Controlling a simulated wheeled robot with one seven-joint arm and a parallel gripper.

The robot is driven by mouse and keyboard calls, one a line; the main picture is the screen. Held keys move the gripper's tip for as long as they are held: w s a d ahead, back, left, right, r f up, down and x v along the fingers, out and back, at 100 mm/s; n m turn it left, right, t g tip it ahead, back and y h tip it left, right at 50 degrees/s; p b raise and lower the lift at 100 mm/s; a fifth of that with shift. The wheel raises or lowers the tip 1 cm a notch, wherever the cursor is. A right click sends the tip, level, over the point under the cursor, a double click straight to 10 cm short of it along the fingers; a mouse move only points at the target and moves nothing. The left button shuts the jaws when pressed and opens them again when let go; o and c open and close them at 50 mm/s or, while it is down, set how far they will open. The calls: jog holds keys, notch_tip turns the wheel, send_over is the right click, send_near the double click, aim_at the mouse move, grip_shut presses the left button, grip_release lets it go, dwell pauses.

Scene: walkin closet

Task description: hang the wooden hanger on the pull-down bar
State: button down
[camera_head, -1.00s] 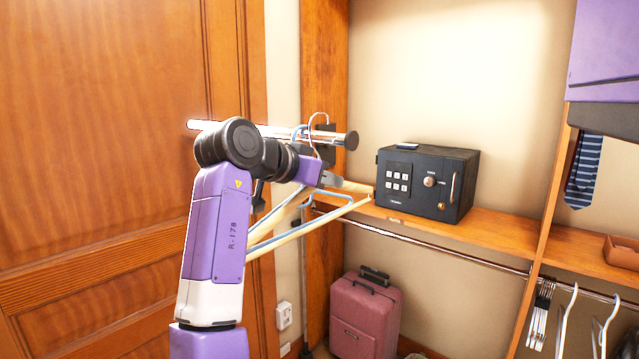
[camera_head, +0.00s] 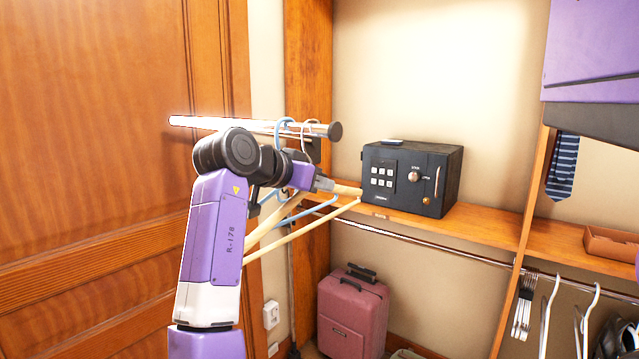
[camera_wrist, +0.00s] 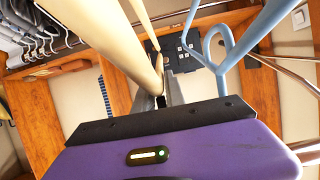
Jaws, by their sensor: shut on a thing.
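The pull-down bar (camera_head: 190,122) is a bright metal rod with a dark round end cap. The hook's top stands slightly above the bar and seems to loop over it; contact cannot be told. The wrist view shows the wooden hanger (camera_wrist: 115,40) in front of my gripper (camera_wrist: 165,95). My arm hides part of the bar.
A blue hanger (camera_head: 324,208) hangs close beside the wooden one, its hook at the bar; it also shows in the wrist view (camera_wrist: 235,50). A black safe (camera_head: 412,178) stands on the shelf behind. A lower rail (camera_head: 420,251) runs under the shelf. A pink suitcase (camera_head: 352,312) stands below.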

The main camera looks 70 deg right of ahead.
jog(key=c, duration=1.3)
grip_release()
jog(key=shift+a, duration=0.1)
jog(key=shift+b+v, duration=0.8)
jog(key=shift+v, duration=3.05)
